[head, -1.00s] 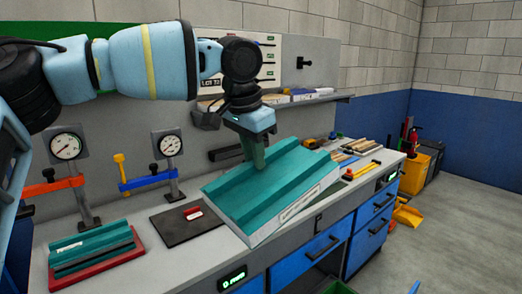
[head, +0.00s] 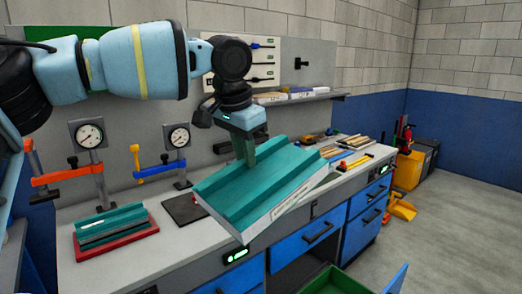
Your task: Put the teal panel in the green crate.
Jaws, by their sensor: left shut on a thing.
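The teal panel (head: 270,182) has a ribbed teal top and a thick white edge with a printed label. My left gripper (head: 246,150) is shut on it by a raised rib. The panel is held tilted above the bench's front edge. The green crate (head: 318,284) shows only in part at the bottom of the view, below the bench front and to the right of the panel. The bottom of the picture cuts it off. My right gripper is not in view.
The workbench (head: 170,252) has blue drawers and a dark opening near the crate. A red tray (head: 116,243) with teal and grey pieces lies at left. Gauges (head: 90,135) and clamps stand behind. Tools and wood strips lie at right. Grey floor (head: 455,230) is open at right.

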